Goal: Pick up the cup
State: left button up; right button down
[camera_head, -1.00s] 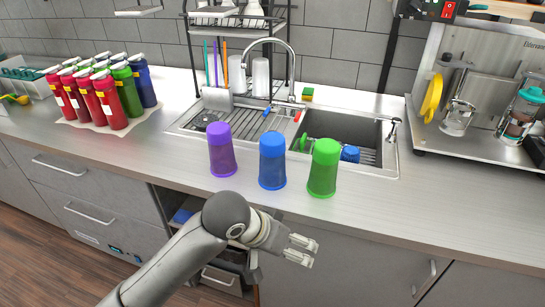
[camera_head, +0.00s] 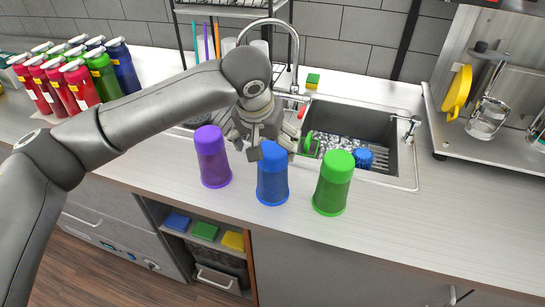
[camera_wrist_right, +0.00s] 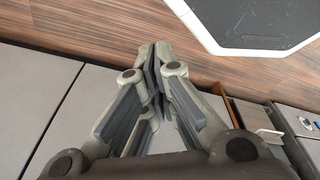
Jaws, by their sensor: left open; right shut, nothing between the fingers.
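Three cups stand in a row on the counter: purple (camera_head: 212,158), blue (camera_head: 272,178) and green (camera_head: 333,183). Each is wider at the bottom than at the top. My left gripper (camera_head: 272,144) is open at the top of the blue cup, with its fingers pointing down. It partly covers the blue cup's upper part. I cannot tell whether the fingers touch it. My right gripper (camera_wrist_right: 155,65) shows only in the right wrist view, shut and empty, with floor and cabinet fronts around it.
Behind the cups is a sink (camera_head: 350,125) with a tall faucet (camera_head: 293,40). Several red, green and blue bottles (camera_head: 102,75) stand at the back left. A metal stand (camera_head: 510,90) is at the right. The counter (camera_head: 430,220) is clear right of the green cup.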

aim_at(270, 157)
pick_arm(q)
jog(key=f, duration=0.2)
jog(key=f+p, duration=0.1)
jog(key=shift+s+d+f, duration=0.1)
jog(key=shift+d+f, duration=0.05)
jog(key=shift+d, duration=0.15)
pick_arm(e)
jog(key=s+r+g, duration=0.1)
jog(key=s, duration=0.7)
pick_arm(q)
jog(key=w+f, duration=0.1)
jog(key=w+f+p, duration=0.2)
jog(key=f, duration=0.1)
jog(key=shift+d, duration=0.3)
jog(key=shift+f, duration=0.35)
jog(key=shift+w+f, duration=0.15)
jog(key=c, duration=0.9)
jog(key=shift+c, duration=1.4)
pick_arm(e)
jog(key=w, duration=0.1)
jog(key=w+r, duration=0.2)
jog(key=shift+w+r, duration=0.25)
jog(key=shift+w, duration=0.1)
